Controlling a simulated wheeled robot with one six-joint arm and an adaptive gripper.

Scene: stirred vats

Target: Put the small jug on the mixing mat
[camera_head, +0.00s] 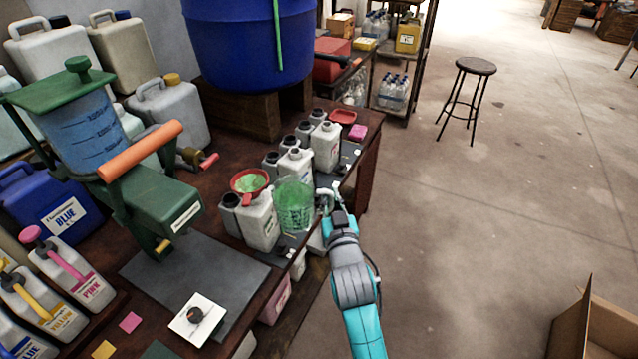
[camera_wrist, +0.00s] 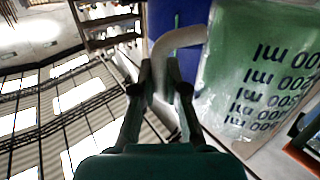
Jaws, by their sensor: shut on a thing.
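The small jug (camera_head: 294,206) is translucent, with green contents, and is at the right edge of the bench beside the bottle with a red funnel. In the wrist view the jug (camera_wrist: 262,75) fills the right side, with its ml marks upside down. My gripper (camera_head: 326,200) is shut on its pale handle (camera_wrist: 182,38), on the jug's right side in the head view. I cannot tell whether the jug's base touches the bench. The mixing mat appears to be the dark grey mat (camera_head: 232,282) at the bench front, left of and nearer than the jug.
A white card with a dark knob (camera_head: 198,318) lies on the mat's front part. A red funnel (camera_head: 250,182) sits on a white bottle, and several bottles stand behind the jug. A green machine with an orange handle (camera_head: 140,150) stands left. The mat's back part is clear.

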